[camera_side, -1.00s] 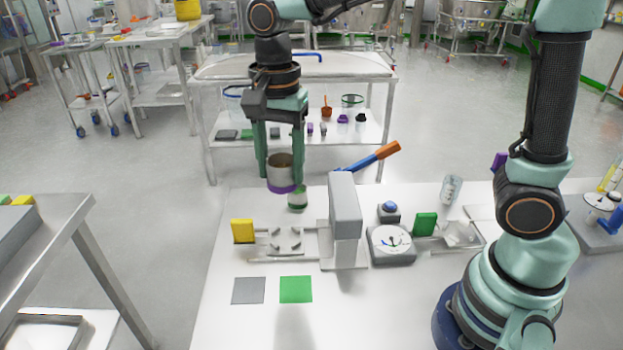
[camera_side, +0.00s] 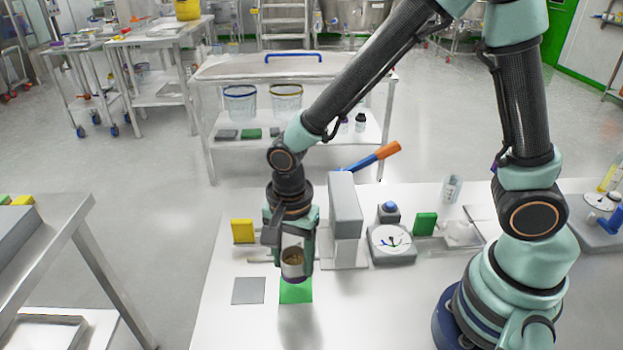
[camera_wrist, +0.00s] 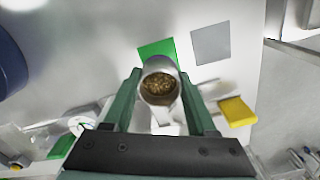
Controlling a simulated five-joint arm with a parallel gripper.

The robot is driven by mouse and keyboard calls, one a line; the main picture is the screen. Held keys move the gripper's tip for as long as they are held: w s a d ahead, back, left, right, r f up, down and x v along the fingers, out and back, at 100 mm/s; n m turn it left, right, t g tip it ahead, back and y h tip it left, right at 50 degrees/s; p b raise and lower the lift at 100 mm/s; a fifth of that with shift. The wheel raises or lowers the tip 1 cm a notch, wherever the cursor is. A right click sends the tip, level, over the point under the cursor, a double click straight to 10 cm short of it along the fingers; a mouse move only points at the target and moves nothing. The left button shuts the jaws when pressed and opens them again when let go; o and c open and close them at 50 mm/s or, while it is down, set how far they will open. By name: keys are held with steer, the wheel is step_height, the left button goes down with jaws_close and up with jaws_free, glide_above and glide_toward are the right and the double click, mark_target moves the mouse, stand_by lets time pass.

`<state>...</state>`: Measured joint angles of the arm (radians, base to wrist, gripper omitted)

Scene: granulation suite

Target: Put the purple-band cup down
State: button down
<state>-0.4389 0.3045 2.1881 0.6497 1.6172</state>
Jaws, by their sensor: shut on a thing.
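The cup (camera_side: 292,264) is grey with brown granules inside, seen in the side view upright between the fingers of my gripper (camera_side: 295,268). My gripper is shut on it, one finger on each side.
A grey square (camera_side: 248,291) lies to the left of the green one. A grey upright press (camera_side: 343,205) with an orange-handled lever (camera_side: 375,157) stands close to the right of my gripper. A yellow block (camera_side: 242,231) stands behind left. The table front is clear.

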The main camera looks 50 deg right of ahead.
mark_target(294, 277)
steer(key=shift+f, duration=2.3)
steer(key=shift+f, duration=0.2)
steer(key=shift+c, duration=1)
jaws_free()
step_height(294, 277, up, 12)
steer(key=s+d+r+n+t, duration=0.2)
steer(key=d+r+n+t, duration=0.3)
steer(key=d+r+n, duration=0.6)
steer(key=shift+s+d+r+n+t, duration=0.2)
steer(key=shift+d+r+n+t, duration=0.15)
steer(key=shift+d+n, duration=1.2)
